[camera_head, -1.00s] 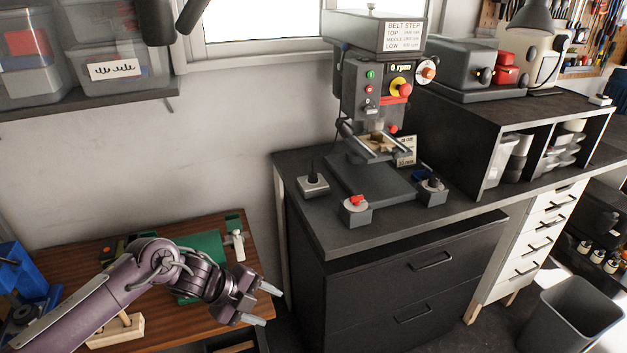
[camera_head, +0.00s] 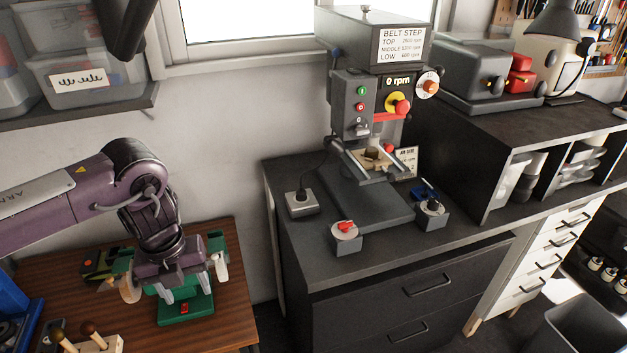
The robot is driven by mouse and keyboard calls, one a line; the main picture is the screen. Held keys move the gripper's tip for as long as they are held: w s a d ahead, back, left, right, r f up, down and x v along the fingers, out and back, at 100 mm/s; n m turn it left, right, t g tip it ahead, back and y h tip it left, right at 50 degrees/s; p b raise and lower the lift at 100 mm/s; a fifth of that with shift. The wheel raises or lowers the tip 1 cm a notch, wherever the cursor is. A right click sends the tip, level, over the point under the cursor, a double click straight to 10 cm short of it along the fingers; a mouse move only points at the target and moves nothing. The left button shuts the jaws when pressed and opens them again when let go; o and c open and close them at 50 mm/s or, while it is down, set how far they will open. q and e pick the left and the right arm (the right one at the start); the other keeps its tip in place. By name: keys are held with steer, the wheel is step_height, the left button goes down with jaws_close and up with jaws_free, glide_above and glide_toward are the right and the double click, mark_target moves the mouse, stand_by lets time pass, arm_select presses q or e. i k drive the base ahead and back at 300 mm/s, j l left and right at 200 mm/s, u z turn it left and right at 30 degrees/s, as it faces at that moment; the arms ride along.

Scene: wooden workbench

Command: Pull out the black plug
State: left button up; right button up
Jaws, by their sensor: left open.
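The black plug (camera_head: 301,194) appears to stand upright in a small grey socket box (camera_head: 302,207) on the dark bench, left of the drill press. A thin dark cord rises from it toward the machine. My left gripper (camera_head: 187,290) is open and points down over a green object (camera_head: 186,310) on the wooden table, well to the left of and lower than the plug. Nothing shows between its fingers that I can tell is held. My right gripper is not in view.
Wooden-handled tools in a block (camera_head: 95,345) stand at lower left.

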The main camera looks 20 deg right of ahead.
mark_target(300, 195)
steer(key=i+l, duration=0.25)
steer(key=l, duration=0.15)
steer(key=i+l, duration=0.55)
steer(key=l, duration=0.3)
steer(key=i+l, duration=0.25)
steer(key=l, duration=0.15)
